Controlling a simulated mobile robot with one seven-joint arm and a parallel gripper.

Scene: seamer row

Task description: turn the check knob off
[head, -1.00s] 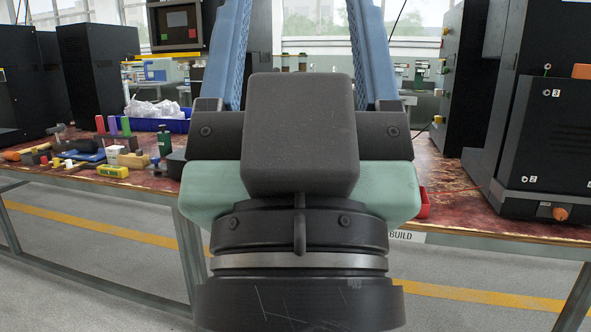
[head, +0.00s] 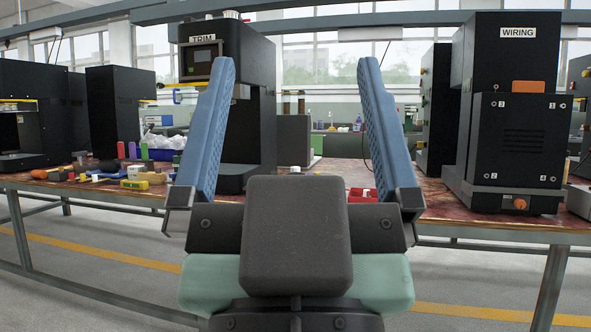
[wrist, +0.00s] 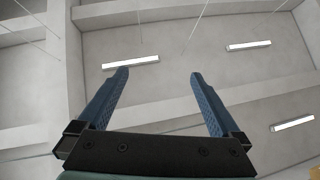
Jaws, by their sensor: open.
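A small orange knob (head: 519,204) sits low on the front of the black machine marked WIRING (head: 516,142), at the right of the head view. A tiny label beside it is too small to read, so I cannot tell whether it is the check knob. My gripper (head: 296,63) is open and empty, its two blue fingers pointing up and wide apart in the middle of the head view, well left of the knob. In the wrist view my gripper (wrist: 158,73) is open against the ceiling, and no knob shows there.
The red-brown bench (head: 440,205) runs across the view. A black machine marked TRIM (head: 255,75) stands behind my gripper. Tools, a yellow block (head: 134,184) and other small items lie at the left. A red bin (head: 362,195) is partly hidden by my finger.

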